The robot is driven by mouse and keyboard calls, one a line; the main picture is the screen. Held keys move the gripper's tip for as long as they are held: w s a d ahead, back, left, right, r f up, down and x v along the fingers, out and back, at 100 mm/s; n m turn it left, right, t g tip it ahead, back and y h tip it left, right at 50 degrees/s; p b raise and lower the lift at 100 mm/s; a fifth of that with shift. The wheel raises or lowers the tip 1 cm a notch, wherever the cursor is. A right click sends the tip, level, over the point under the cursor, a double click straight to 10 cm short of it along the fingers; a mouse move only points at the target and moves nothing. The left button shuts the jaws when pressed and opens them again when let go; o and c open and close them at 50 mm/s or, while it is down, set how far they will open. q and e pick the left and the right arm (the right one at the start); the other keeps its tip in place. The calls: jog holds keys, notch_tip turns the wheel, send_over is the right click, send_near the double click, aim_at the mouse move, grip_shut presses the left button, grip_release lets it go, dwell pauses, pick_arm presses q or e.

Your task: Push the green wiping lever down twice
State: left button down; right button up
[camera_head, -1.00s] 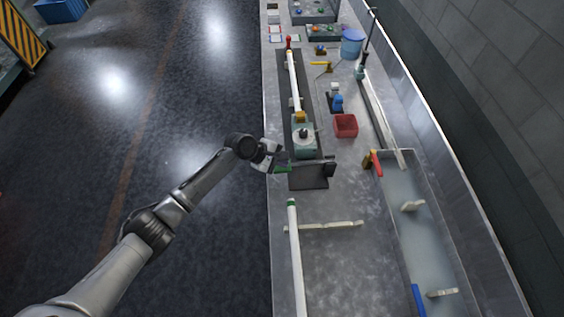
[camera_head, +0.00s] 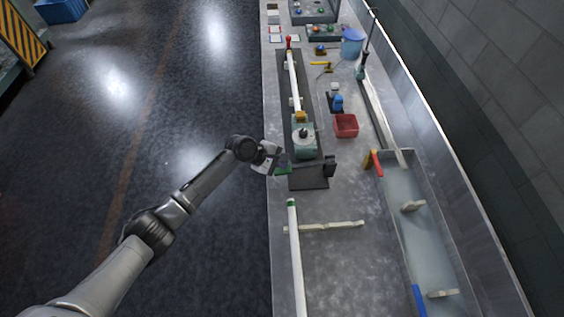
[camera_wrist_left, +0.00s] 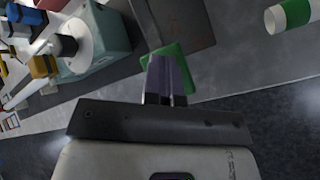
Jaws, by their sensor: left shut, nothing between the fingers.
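The green lever (camera_head: 283,171) sticks out to the left from a dark bracketed stand (camera_head: 308,180) at the bench's left edge. In the left wrist view the lever (camera_wrist_left: 174,50) shows as a green piece just beyond my fingertips. My left gripper (camera_head: 278,165) is shut and empty, with its tips at the lever, seemingly over it. In the left wrist view its closed fingers (camera_wrist_left: 165,72) overlap the green piece; whether they touch cannot be told. My right gripper is not in view.
A teal machine with a round top (camera_head: 304,138) stands just behind the lever stand. A white tube with a green end (camera_head: 293,240) lies in front. A red bin (camera_head: 346,125) and a sunken trough (camera_head: 420,215) are to the right. Open floor lies left.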

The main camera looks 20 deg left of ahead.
pick_arm(q)
jog(key=shift+f, duration=0.7)
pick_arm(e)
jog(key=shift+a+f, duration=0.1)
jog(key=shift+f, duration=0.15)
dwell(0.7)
pick_arm(q)
jog(key=shift+r, duration=0.15)
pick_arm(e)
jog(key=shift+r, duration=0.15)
pick_arm(q)
jog(key=shift+r+p, duration=1.85)
jog(key=shift+p, duration=0.15)
jog(key=shift+r+p, duration=0.75)
jog(key=shift+p, duration=0.1)
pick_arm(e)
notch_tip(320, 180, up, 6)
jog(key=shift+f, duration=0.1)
pick_arm(q)
jog(key=shift+r, duration=0.15)
